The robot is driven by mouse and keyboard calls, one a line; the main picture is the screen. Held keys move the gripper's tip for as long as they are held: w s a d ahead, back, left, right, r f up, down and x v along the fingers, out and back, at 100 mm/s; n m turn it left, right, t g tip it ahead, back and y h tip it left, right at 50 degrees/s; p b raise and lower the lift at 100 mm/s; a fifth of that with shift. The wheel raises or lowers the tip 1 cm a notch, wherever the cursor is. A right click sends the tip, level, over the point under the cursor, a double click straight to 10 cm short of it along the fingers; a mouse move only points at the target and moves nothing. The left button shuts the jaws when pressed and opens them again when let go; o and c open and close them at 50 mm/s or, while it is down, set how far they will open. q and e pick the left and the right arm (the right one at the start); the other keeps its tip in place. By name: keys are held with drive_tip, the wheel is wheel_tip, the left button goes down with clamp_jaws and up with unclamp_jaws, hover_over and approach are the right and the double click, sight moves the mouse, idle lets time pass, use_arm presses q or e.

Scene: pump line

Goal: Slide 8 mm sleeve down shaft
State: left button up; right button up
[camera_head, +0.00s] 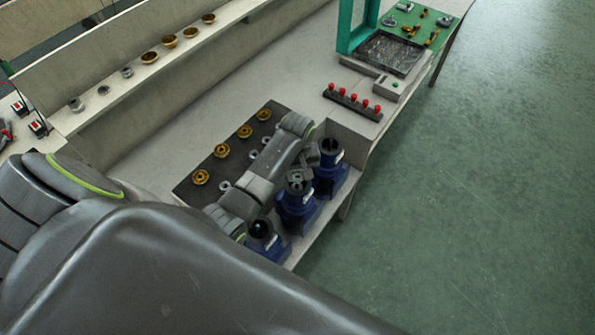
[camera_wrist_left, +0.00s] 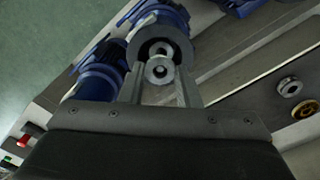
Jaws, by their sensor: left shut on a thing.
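My left gripper (camera_head: 302,168) is over the middle blue pump (camera_head: 290,210) in the head view. In the left wrist view the gripper (camera_wrist_left: 160,78) is shut on a small grey metal sleeve (camera_wrist_left: 158,69), held between its fingertips. Just beyond the sleeve is the round dark mouth of the pump (camera_wrist_left: 163,28), with a grey ring inside. The sleeve looks close to this mouth, slightly off its centre in the picture. I cannot tell whether the sleeve touches the shaft, which is mostly hidden behind it. My right gripper is not in view.
Other blue pumps stand on either side (camera_head: 331,168) (camera_head: 262,243). A dark mat (camera_head: 190,182) beside them holds brass flanged parts (camera_head: 245,131) and grey rings. A rack with red-topped pins (camera_head: 352,101) stands further along the bench. Green floor lies to the right.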

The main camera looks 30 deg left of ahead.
use_arm(q)
drive_tip(key=shift+f, duration=0.3)
drive_tip(key=o, duration=1)
drive_tip(key=shift+r, duration=0.1)
